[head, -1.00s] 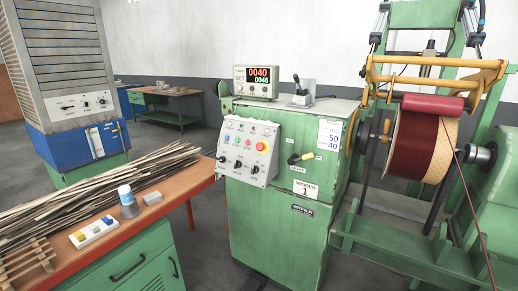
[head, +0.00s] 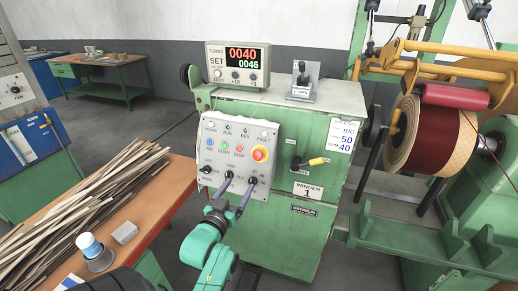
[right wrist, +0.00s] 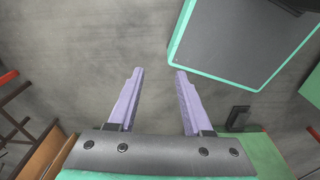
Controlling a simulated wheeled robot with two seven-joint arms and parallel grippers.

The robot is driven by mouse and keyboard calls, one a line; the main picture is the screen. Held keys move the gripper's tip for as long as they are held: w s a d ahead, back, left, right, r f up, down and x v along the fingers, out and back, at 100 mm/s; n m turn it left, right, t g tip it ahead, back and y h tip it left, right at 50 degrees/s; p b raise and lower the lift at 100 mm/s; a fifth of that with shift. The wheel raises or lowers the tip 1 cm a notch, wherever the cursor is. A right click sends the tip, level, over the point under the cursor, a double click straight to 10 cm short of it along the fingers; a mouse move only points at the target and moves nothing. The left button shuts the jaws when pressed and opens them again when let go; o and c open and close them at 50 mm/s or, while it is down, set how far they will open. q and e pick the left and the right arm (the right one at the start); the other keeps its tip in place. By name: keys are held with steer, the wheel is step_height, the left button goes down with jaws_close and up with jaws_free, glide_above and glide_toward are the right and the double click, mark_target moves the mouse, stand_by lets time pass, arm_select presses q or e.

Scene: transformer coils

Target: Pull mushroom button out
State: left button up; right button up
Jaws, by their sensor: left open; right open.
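The mushroom button (head: 260,153) is a red knob on a yellow ring at the right side of the grey sloped control panel (head: 207,132). It is fully visible in the head view. My left gripper (head: 234,182) is open, its two purple fingers pointing up in front of the panel's lower row of black selector knobs. It is below and left of the button and holds nothing. Whether its fingers touch the panel cannot be told. My right gripper (right wrist: 159,72) shows only in the right wrist view, open and empty above grey floor.
The panel is on a green winder cabinet (head: 285,215) topped by a counter box (head: 238,64) and a lever unit (head: 304,83). A yellow-handled switch (head: 317,161) sticks out to the right. An orange bench (head: 150,220) with wooden strips stands left.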

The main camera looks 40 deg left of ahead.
arm_select(q)
steer(key=r, duration=0.1)
steer(key=p, duration=0.2)
glide_toward(257, 158)
steer(key=x, duration=0.8)
steer(key=shift+w+a+p, duration=0.2)
steer(key=shift+a+p, duration=0.15)
steer(key=shift+p, duration=0.05)
steer(key=shift+w, duration=0.45)
steer(key=shift+d, duration=0.1)
arm_select(e)
steer(key=r, duration=0.1)
steer(key=d+r, duration=0.1)
steer(key=shift+s+r, duration=0.15)
steer(key=shift+r, duration=0.2)
